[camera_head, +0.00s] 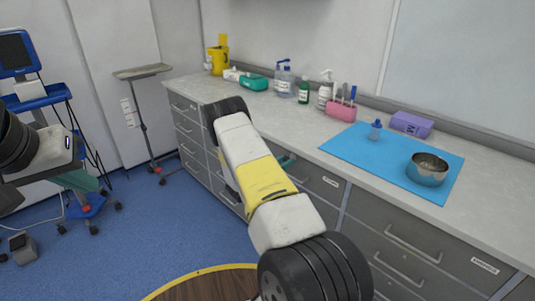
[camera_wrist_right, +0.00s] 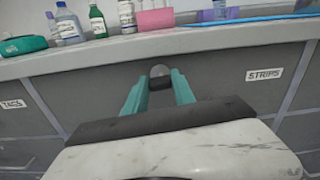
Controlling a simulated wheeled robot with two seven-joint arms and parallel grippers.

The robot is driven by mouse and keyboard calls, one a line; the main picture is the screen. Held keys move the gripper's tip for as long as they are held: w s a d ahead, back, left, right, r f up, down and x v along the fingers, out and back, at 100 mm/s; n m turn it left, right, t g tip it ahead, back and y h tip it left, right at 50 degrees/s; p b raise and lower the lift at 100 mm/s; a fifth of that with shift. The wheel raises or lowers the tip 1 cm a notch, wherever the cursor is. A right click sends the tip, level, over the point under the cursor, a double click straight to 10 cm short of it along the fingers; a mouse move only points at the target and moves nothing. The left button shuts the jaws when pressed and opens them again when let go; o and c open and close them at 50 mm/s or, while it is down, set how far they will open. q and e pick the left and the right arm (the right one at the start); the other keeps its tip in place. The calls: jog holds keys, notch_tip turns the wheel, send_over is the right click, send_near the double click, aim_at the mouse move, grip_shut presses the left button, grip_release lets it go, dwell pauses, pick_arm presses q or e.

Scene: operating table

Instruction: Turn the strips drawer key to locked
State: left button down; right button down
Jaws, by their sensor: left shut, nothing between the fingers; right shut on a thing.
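The strips drawer (camera_wrist_right: 215,88) is a grey front under the counter, with a white STRIPS label (camera_wrist_right: 264,76) to the right of my gripper in the right wrist view. My right gripper (camera_wrist_right: 160,86) has its teal fingers closed around a small dark rounded key head (camera_wrist_right: 160,71) at the upper part of that drawer front. The key's turn position cannot be told. In the head view, my right gripper (camera_head: 287,160) is mostly hidden behind my own arm, and the key is hidden. My left gripper (camera_head: 80,181) is shut and empty at the far left, away from the drawers.
The counter (camera_head: 300,130) above holds bottles (camera_head: 303,90), a blue mat (camera_head: 345,146), a steel bowl (camera_head: 428,169) and a purple box (camera_head: 411,123). A drawer labelled TAGS (camera_wrist_right: 13,104) is to the left. A stand (camera_head: 142,72) and blue-framed equipment (camera_head: 40,85) are on the left.

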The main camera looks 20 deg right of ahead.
jog(key=n, duration=0.4)
jog(key=shift+w+a, duration=0.1)
jog(key=shift+w, duration=0.05)
jog(key=n, duration=0.4)
jog(key=shift+n, duration=0.4)
jog(key=n, duration=0.4)
jog(key=shift+f, duration=0.1)
jog(key=shift+n, duration=2)
jog(key=c, duration=1)
grip_release()
jog(key=shift+c, duration=0.2)
